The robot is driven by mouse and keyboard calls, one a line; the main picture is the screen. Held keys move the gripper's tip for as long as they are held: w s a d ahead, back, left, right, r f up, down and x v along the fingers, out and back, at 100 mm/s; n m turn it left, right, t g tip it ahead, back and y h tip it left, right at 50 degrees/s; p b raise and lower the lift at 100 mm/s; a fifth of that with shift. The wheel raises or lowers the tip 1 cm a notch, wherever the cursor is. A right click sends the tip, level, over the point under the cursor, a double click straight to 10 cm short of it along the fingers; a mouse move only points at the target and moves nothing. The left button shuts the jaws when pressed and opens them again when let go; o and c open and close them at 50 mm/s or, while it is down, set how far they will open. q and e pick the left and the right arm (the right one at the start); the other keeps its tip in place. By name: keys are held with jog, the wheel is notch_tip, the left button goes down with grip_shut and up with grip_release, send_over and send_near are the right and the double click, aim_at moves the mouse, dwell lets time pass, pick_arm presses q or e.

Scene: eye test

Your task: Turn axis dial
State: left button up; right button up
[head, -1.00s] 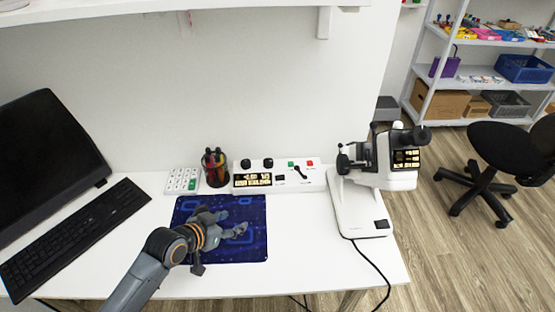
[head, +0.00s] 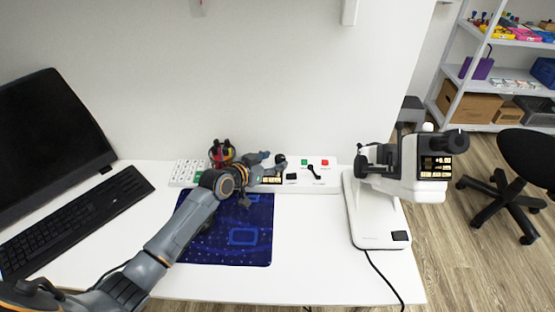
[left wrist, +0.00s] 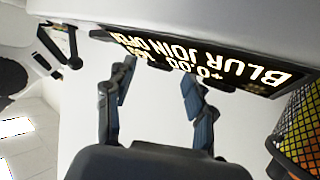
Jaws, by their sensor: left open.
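A white control box (head: 325,185) stands against the wall, with a lit display (head: 271,180). A black round knob (head: 280,160) shows on its top, close to my left gripper (head: 271,164). Another part of the box is hidden behind my arm. A lensmeter-like device (head: 400,170) with black knobs stands to the right; I cannot tell which dial is the axis dial. In the left wrist view, my left gripper (left wrist: 157,76) is open and empty, its fingers apart in front of the display (left wrist: 205,62), which reads upside down. Whether a finger touches the knob is unclear. My right gripper is out of view.
A pen cup (head: 221,153) stands close behind my left wrist; its mesh side also shows in the left wrist view (left wrist: 298,130). A blue mat (head: 240,250) lies in front. A keyboard (head: 75,222) and monitor (head: 45,145) are at left.

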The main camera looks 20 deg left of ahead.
aim_at(280, 158)
pick_arm(q)
jog(key=shift+w+d+f, duration=0.2)
jog(key=shift+w+d, duration=0.05)
jog(key=shift+w, duration=0.3)
jog(key=shift+x, duration=0.8)
grip_shut()
jog(key=n+y+p, duration=0.1)
jog(key=p, duration=0.2)
jog(key=r+n+y+p, duration=0.1)
jog(key=y+p, duration=0.1)
jog(key=p, duration=0.2)
jog(key=shift+d+n+t, duration=0.15)
jog(key=shift+n+t, duration=0.15)
jog(key=shift+t, duration=0.1)
jog(key=shift+f+n+y+p, duration=0.15)
jog(key=shift+n+y+p, duration=0.25)
jog(key=shift+p, duration=0.45)
jog(key=shift+f+n+y, duration=0.25)
jog(key=shift+n+y, duration=0.05)
jog(key=shift+y, duration=0.1)
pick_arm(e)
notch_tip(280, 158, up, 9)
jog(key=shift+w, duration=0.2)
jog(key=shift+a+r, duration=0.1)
